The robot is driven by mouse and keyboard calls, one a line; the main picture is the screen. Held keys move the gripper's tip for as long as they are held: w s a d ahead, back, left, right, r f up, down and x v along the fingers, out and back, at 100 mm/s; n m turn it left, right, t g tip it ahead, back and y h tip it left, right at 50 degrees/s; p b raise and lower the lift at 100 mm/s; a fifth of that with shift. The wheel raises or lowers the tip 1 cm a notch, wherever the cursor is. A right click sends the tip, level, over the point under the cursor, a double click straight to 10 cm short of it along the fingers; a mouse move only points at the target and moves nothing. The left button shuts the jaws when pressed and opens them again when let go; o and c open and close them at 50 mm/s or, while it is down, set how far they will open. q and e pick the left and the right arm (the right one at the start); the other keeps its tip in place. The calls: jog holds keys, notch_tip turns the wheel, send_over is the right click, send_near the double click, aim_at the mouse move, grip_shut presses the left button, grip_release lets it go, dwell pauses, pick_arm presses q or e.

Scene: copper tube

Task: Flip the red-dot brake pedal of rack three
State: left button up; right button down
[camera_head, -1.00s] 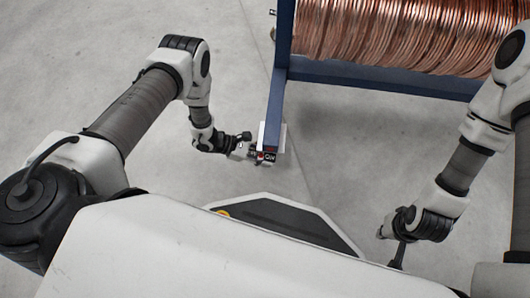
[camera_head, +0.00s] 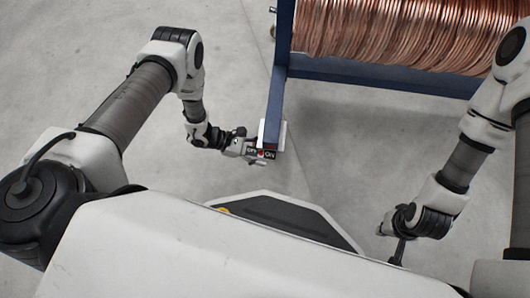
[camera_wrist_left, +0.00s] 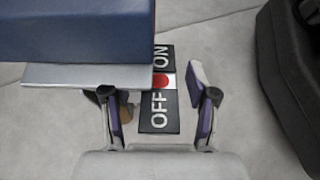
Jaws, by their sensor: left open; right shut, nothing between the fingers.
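The brake pedal (camera_wrist_left: 159,113) is a dark plate with white ON and OFF lettering and a red dot between them. It is at the end of the blue rack leg, and it also shows in the head view (camera_head: 268,155). My left gripper (camera_wrist_left: 158,95) is open, with one finger on each side of the pedal in the wrist view. I cannot tell whether either finger touches it. The left finger is partly under the grey metal plate (camera_wrist_left: 80,75). My right gripper (camera_head: 384,230) is apart from the rack at the lower right, shut and empty.
The blue rack frame (camera_head: 375,75) carries a large coil of copper tube (camera_head: 390,35) at the upper right. Its blue beam (camera_wrist_left: 75,30) fills the upper left of the wrist view. Bare concrete floor (camera_head: 330,150) lies around the rack leg.

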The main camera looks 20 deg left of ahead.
pick_arm(q)
jog(key=v, duration=1)
jog(key=s+d+r+m+g+y+p, duration=0.15)
jog(key=s+m+g+y, duration=0.35)
jog(key=s, duration=0.6)
jog(key=s+a+r+m+g+y+p, duration=0.25)
jog(key=s+a+r+m+y, duration=0.25)
jog(key=s+a+m+y, duration=0.3)
jog(key=w+d+r+m+t+h+p, duration=0.1)
jog(key=w+d+r+m+t+p, duration=0.15)
jog(key=w+r+m+t, duration=0.35)
notch_tip(320, 180, up, 37)
jog(key=p, duration=3.6)
jog(key=shift+s+d+r+m+g, duration=0.2)
jog(key=shift+s+d+m+g, duration=0.1)
jog(key=shift+d+m+g, duration=0.15)
